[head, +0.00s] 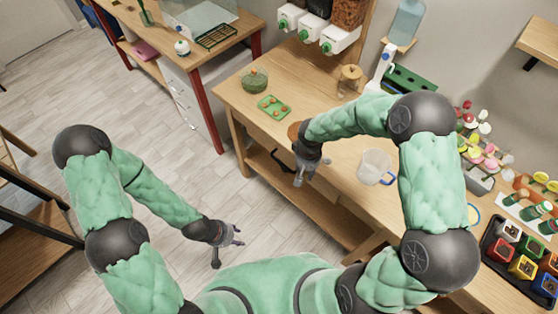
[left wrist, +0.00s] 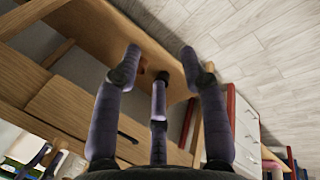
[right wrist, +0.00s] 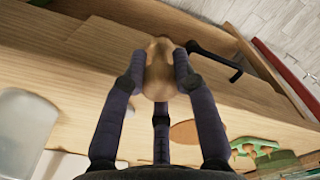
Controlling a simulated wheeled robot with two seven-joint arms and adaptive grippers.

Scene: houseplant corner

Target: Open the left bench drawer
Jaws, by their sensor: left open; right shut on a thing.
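The wooden bench (head: 343,165) runs along the right of the head view. A black bar handle (right wrist: 222,60) stands out by the bench's front edge in the right wrist view, and shows small in the head view (head: 279,159). The drawer front behind it is mostly hidden, and I cannot tell how far it is open. My right gripper (head: 299,178) is over the front edge, close to the handle. Its fingers are shut on a tan rounded thing (right wrist: 158,75). My left gripper (head: 236,235) is open and empty over the floor, apart from the bench.
White drawers (head: 190,105) stand under another desk at the left. Grey plank floor (head: 190,165) lies free before the bench.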

